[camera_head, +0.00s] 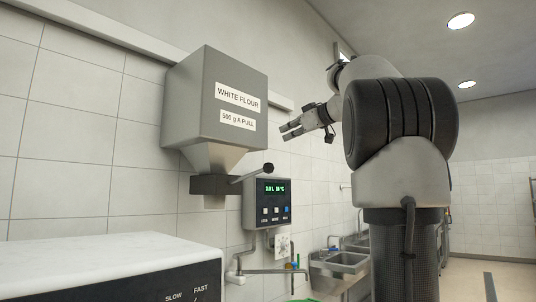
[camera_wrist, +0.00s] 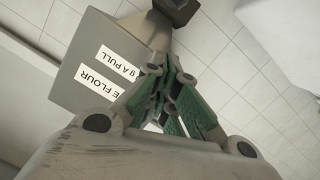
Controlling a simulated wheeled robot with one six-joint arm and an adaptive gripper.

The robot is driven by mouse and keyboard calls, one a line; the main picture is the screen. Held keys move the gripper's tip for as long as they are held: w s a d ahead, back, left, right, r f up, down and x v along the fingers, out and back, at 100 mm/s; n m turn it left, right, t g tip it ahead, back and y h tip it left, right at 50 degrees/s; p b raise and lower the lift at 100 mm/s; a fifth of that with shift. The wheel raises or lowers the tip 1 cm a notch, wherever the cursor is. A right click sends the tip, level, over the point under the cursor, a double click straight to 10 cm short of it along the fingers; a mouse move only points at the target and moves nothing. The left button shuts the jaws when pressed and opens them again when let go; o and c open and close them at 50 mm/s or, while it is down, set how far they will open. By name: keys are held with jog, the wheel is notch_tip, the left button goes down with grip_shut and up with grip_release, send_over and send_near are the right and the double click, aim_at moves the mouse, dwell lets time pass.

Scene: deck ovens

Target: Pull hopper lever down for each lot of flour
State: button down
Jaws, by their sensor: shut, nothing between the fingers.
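The grey flour hopper (camera_head: 200,100) hangs on the tiled wall with labels reading "WHITE FLOUR" and "500 g A PULL". Its lever (camera_head: 252,173) sticks out to the right from the dark outlet block (camera_head: 212,186), slanting slightly up to a black knob (camera_head: 267,169). My gripper (camera_head: 283,131) is to the right of the hopper, above the lever and apart from it in the picture. In the wrist view my gripper (camera_wrist: 170,62) is shut and empty, with the hopper (camera_wrist: 88,62) behind it at left. I cannot make out the lever in the wrist view.
A control box (camera_head: 267,204) with a green display is on the wall just below the lever. A white-topped machine (camera_head: 110,252) marked SLOW and FAST stands at lower left. A tap pipe (camera_head: 270,271) and steel sinks (camera_head: 340,263) are at lower middle. Air around my gripper looks clear.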

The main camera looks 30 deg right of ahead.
jog(key=shift+w, duration=0.15)
jog(key=w+a+f, duration=0.1)
jog(key=w+f, duration=0.4)
jog(key=w, duration=0.5)
jog(key=shift+f, duration=0.25)
jog(key=shift+a, duration=0.1)
